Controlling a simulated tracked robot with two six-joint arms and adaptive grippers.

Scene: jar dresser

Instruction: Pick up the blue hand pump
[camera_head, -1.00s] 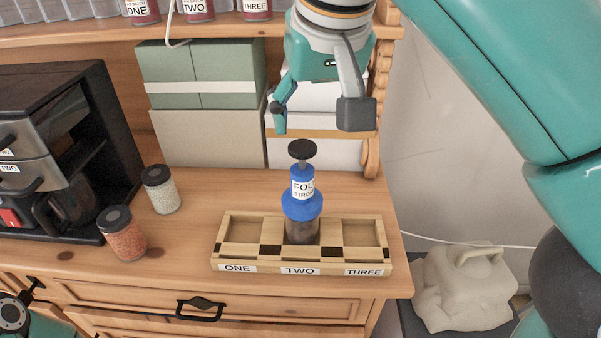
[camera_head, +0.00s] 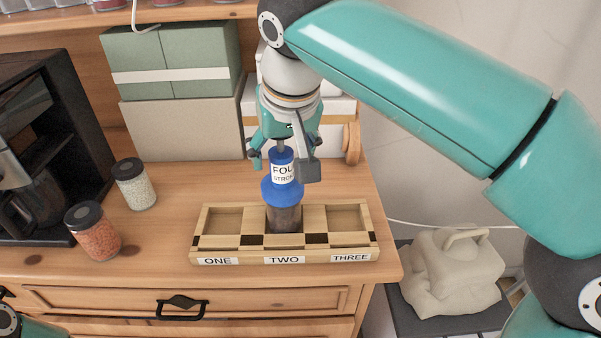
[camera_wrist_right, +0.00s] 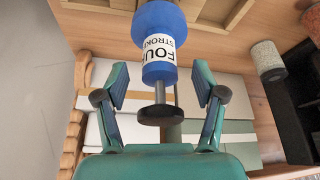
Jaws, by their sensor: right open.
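The blue hand pump (camera_head: 282,192) stands upright in the middle compartment, labelled TWO, of the wooden rack (camera_head: 219,241). It has a white label with black letters and a dark lower part. My right gripper (camera_head: 284,160) is above and around the pump's top, and its palm hides the black knob in the head view. In the right wrist view the gripper (camera_wrist_right: 160,90) is open, with the knob and rod of the pump (camera_wrist_right: 155,72) between its fingers and clear space on both sides.
Two jars, one white (camera_head: 135,184) and one orange-red (camera_head: 93,231), stand left of the rack. A black coffee machine (camera_head: 40,140) is at far left. Green boxes (camera_head: 172,60) stand behind. Rack compartments ONE and THREE are empty.

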